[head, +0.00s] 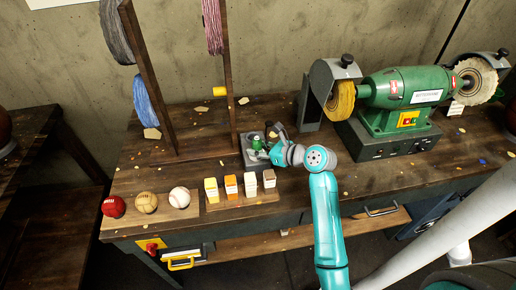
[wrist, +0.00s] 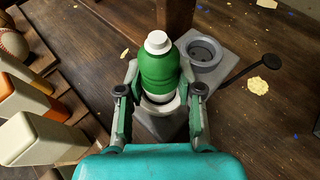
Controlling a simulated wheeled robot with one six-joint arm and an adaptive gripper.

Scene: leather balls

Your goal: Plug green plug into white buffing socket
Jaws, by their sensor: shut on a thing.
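A green, rounded thing with a white knob on top, which looks like the green plug (wrist: 158,72), stands upright between the fingers of my gripper (wrist: 160,90) in the wrist view. My gripper is shut on it. In the head view the plug (head: 256,143) is small and partly hidden beside my gripper (head: 268,149), above a grey block (head: 251,159). Its lower end is hidden, so I cannot tell whether it still sits in the block. The white buffing wheel (head: 476,81) is at the right end of the green grinder (head: 405,92); its socket is not clear to me.
The grey block's round recess (wrist: 203,52) and a black-knobbed lever (wrist: 271,61) are close behind and right of the plug. Several coloured blocks (head: 231,186) and balls (head: 146,202) line the bench front. A wooden spool rack (head: 180,149) stands behind, left.

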